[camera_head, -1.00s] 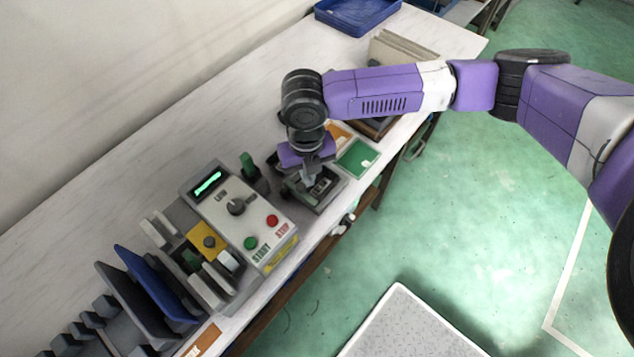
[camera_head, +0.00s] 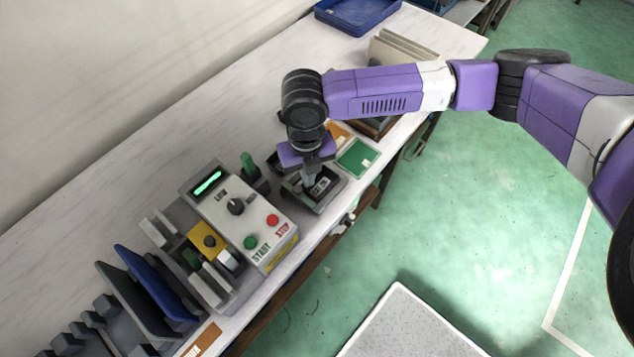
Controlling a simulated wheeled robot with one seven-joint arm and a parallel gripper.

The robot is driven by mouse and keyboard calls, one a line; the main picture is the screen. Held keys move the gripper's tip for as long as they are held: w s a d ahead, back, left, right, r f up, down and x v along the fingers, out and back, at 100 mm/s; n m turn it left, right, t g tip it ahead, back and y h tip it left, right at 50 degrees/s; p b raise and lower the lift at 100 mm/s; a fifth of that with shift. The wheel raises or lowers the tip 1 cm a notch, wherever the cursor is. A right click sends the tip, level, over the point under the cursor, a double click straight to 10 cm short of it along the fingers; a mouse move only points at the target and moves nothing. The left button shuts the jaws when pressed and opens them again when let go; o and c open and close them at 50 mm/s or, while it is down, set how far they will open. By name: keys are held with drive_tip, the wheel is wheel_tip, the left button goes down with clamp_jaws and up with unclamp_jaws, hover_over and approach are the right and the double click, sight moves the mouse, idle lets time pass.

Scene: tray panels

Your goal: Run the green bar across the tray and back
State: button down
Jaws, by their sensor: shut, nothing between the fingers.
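My gripper (camera_head: 309,187) points down over a small grey tray (camera_head: 326,203) near the table's front edge. Its fingers look close together, and nothing shows between them. The tray has a dark inside with a small pale patch beside the fingertips; my gripper hides part of it. I cannot tell whether the fingertips touch the tray. No green bar is clearly seen in the tray. An upright green handle (camera_head: 248,162) stands just left of the tray, behind the control box.
The control box (camera_head: 262,218) has a dial, a lit display and green and red buttons. A green card (camera_head: 357,158) lies right of the tray. Blue and dark panels (camera_head: 155,283) stand upright at lower left. A blue bin (camera_head: 357,14) is at the back. The table's rear strip is clear.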

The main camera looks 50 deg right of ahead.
wheel_tip(320, 180, up, 7)
drive_tip(key=p, duration=0.5)
idle(0.3)
idle(0.5)
